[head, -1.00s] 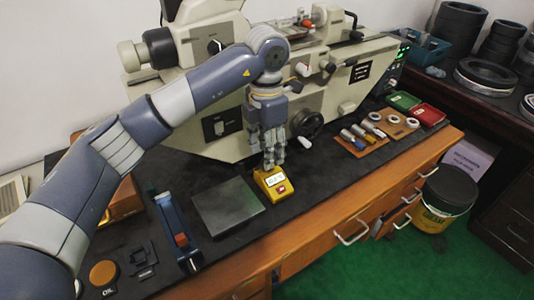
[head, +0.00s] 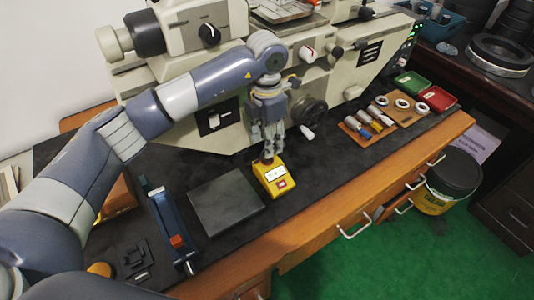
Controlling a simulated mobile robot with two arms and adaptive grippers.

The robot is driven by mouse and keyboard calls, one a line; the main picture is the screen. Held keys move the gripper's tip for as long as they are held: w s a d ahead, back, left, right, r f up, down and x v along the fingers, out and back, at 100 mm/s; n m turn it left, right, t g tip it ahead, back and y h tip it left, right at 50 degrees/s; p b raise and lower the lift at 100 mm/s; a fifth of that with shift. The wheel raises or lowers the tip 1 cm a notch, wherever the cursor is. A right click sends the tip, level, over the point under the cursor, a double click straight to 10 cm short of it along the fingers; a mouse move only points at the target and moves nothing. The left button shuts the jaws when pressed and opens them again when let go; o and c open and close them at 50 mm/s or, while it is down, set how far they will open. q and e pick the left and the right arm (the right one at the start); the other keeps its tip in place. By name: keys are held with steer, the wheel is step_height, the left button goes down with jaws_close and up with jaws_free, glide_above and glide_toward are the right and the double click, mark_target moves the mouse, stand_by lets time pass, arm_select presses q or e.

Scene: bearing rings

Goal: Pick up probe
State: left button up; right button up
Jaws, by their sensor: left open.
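My left gripper (head: 269,150) reaches down over the black bench mat, its fingertips pointing down at the back end of a small yellow instrument (head: 279,188) with a white display and a red button. The fingers are open. Whether they touch the instrument I cannot tell. I cannot make out a separate probe for sure; one at the instrument's back end could be hidden by the fingers. My right gripper is not in view.
A grey plate (head: 226,203) and a blue snap gauge (head: 169,228) lie to the left. The big beige machine (head: 165,80) stands close behind.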

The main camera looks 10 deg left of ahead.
arm_select(q)
steer(key=f, duration=0.2)
steer(key=f+p, duration=0.1)
steer(key=f, duration=0.1)
steer(key=shift+s, duration=0.4)
steer(key=shift+w+f, duration=0.1)
steer(key=shift+f, duration=0.05)
steer(key=shift+c, duration=0.3)
steer(key=c, duration=0.9)
jaws_close()
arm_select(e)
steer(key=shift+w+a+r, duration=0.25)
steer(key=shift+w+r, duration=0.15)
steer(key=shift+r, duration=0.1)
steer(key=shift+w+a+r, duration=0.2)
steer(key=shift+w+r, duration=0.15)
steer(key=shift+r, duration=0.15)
